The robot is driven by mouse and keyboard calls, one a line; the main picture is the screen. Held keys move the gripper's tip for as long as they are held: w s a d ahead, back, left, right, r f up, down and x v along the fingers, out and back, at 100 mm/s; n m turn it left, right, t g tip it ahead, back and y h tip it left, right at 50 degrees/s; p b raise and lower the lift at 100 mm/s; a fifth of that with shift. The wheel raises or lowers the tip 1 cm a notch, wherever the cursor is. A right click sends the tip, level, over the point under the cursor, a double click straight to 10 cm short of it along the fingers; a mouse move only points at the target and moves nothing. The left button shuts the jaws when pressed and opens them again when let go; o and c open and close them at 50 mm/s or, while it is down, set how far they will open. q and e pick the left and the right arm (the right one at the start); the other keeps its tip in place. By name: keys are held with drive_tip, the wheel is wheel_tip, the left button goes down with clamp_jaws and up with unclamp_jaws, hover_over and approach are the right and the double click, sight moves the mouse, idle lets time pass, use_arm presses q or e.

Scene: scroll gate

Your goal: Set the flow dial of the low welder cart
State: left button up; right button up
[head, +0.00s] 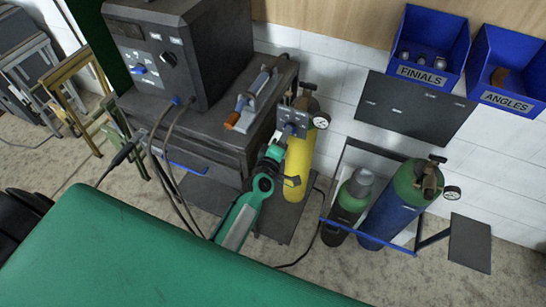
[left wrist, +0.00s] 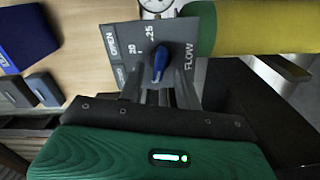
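The low welder cart (head: 215,150) stands against the wall, with a yellow gas cylinder (head: 298,165) at its right side. The grey flow panel (head: 283,114) is at the cylinder's top; in the left wrist view the panel (left wrist: 120,45) reads FLOW, OPEN, 20 and 25. Its blue flow dial (left wrist: 160,63) is an elongated knob, its upper end near the 25 side. My left gripper (head: 287,133) is at the panel. Its fingers (left wrist: 160,85) look spread, one on each side of the dial; contact cannot be told. My right gripper is not in view.
A dark welder box (head: 180,50) and a torch-like tool (head: 252,98) are on the cart. A round gauge (head: 321,121) is beside the panel. Right of it, a blue-railed rack (head: 372,238) holds a blue cylinder (head: 397,205) and a dark one (head: 347,208). Blue bins (head: 430,45) hang above.

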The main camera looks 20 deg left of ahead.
use_arm(q)
drive_tip(key=s+b, duration=0.2)
drive_tip(key=s, duration=0.9)
drive_tip(key=shift+s+a, duration=0.2)
drive_tip(key=s+d+f+m+g, duration=0.1)
drive_tip(key=s+f+m+g, duration=0.3)
drive_tip(key=f, duration=0.8)
drive_tip(key=s+d+f+m+g+h, duration=0.1)
drive_tip(key=s+f+m+g, duration=0.15)
drive_tip(key=s+f, duration=0.65)
drive_tip(key=s+f+m+g, duration=0.1)
drive_tip(key=f+m+g, duration=0.2)
drive_tip(key=f, duration=1.3)
drive_tip(key=s+a+f+m+g, duration=0.2)
drive_tip(key=s+f, duration=0.3)
drive_tip(key=s, duration=0.4)
drive_tip(key=s+a+f+m+g+y, duration=0.1)
drive_tip(key=s+a+f+m+g, duration=0.2)
drive_tip(key=s+f, duration=0.3)
drive_tip(key=s+a+f+m+g, duration=0.2)
drive_tip(key=s+f, duration=0.3)
drive_tip(key=s, duration=0.9)
drive_tip(key=shift+a+f+m+y, duration=0.35)
drive_tip(key=shift+a+m, duration=0.1)
drive_tip(key=shift+a, duration=0.4)
